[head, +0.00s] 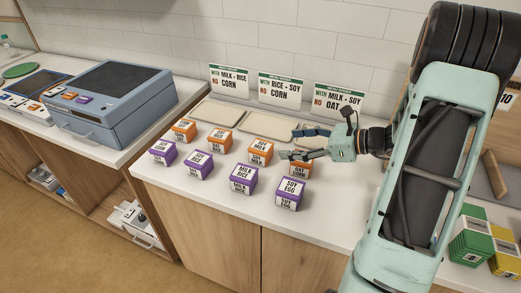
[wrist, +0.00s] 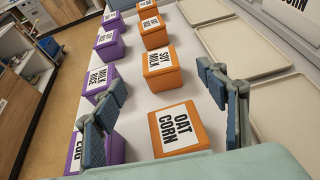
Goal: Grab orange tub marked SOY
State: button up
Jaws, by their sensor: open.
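An orange tub marked SOY MILK (head: 260,151) stands on the white counter, in a row of orange tubs. It also shows in the wrist view (wrist: 161,72), beyond the nearest orange tub, between my fingers as seen. That nearest tub is marked OAT CORN (head: 298,167); in the wrist view (wrist: 178,128) it lies low between the fingers. My gripper (head: 297,144) is open and empty, reaching left above the OAT CORN tub; its open fingers also show in the wrist view (wrist: 164,82). Two farther orange tubs (head: 220,139) (head: 184,129) have labels too small to read surely.
Purple tubs, including MILK RICE (head: 243,180) and SOY EGG (head: 289,195), stand in a row along the front. Beige trays (head: 217,113) lie behind the orange tubs, below sign cards (head: 282,91). A blue-grey case (head: 113,101) stands at left. Green and yellow boxes (head: 470,245) are at right.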

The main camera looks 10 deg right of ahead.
aim_at(262, 146)
jog(key=x, duration=0.9)
jog(key=shift+s+f+p, duration=0.2)
jog(key=shift+f+p, duration=0.05)
jog(key=shift+p, duration=0.15)
jog(key=c, duration=1.4)
jog(key=shift+r, duration=0.1)
